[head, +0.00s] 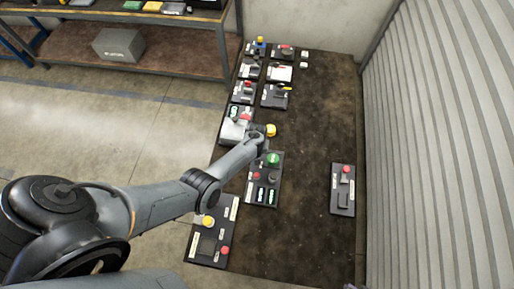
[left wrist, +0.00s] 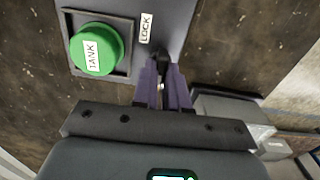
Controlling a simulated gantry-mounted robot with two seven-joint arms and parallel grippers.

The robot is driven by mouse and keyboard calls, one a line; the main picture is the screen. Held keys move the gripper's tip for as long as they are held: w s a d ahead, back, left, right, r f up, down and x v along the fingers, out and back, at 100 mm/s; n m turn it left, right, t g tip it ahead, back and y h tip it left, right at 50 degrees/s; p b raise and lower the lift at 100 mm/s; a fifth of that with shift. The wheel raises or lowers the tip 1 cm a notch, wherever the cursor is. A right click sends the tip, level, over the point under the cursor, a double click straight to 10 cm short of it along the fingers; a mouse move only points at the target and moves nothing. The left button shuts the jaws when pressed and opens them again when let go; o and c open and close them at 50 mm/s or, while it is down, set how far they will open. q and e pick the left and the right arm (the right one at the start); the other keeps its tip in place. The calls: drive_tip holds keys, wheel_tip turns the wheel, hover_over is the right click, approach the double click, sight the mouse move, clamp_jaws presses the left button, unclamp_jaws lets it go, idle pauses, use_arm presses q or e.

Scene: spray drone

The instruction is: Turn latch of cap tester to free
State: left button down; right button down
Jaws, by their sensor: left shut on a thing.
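The cap tester is a dark panel (head: 250,190) on the brown table, with a round green cap (head: 272,159) near its far end. In the left wrist view the green cap (left wrist: 97,49) reads "TANK" and sits in a square frame, with a white "LOCK" label (left wrist: 146,28) to its right. My left gripper (left wrist: 161,75) is shut on the small black latch (left wrist: 158,60) below that label; its purple fingers hide most of the latch. In the head view the left gripper (head: 263,147) is at the panel's far end, and the latch is hidden there. My right gripper is in neither view.
A panel with yellow and red buttons (head: 212,238) lies nearer. Another with a red button (head: 342,190) lies to the right. The table's middle right is clear, beside a corrugated wall (head: 440,140).

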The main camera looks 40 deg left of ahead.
use_arm(q)
drive_tip(key=c, duration=1.2)
unclamp_jaws()
drive_tip(key=shift+o, duration=0.2)
drive_tip(key=shift+r+p, duration=0.3)
drive_tip(key=shift+r, duration=0.25)
wheel_tip(320, 180, up, 10)
drive_tip(key=p, duration=0.2)
drive_tip(key=shift+f, duration=0.15)
drive_tip(key=shift+s, duration=0.1)
